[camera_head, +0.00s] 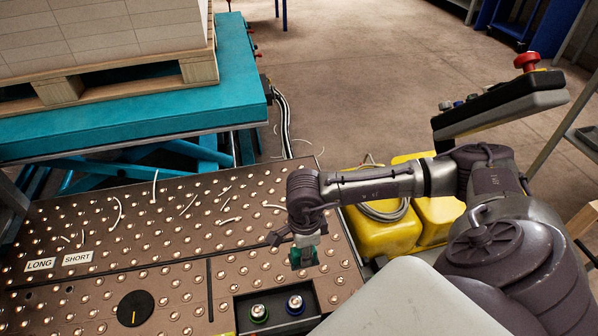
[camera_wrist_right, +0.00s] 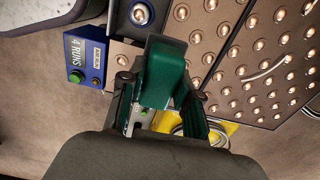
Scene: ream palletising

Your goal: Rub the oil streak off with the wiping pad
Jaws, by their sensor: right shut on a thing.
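My right gripper (camera_head: 303,258) is above the right part of the ball-studded table (camera_head: 150,245), pointing down. It is shut on a dark green thing that looks like the wiping pad (camera_wrist_right: 163,72); in the head view the pad shows only as a small green patch below the wrist. I cannot tell whether the pad touches the table. I cannot make out an oil streak in either view. My left gripper is not in view.
Thin pale strips (camera_head: 118,211) lie scattered on the table. A black dial (camera_head: 135,308) and a button box (camera_head: 276,304) are near its front edge. A teal lift table (camera_head: 140,110) bears a pallet (camera_head: 140,78) with white stacks. Yellow containers (camera_head: 385,232) stand beyond the table's right edge.

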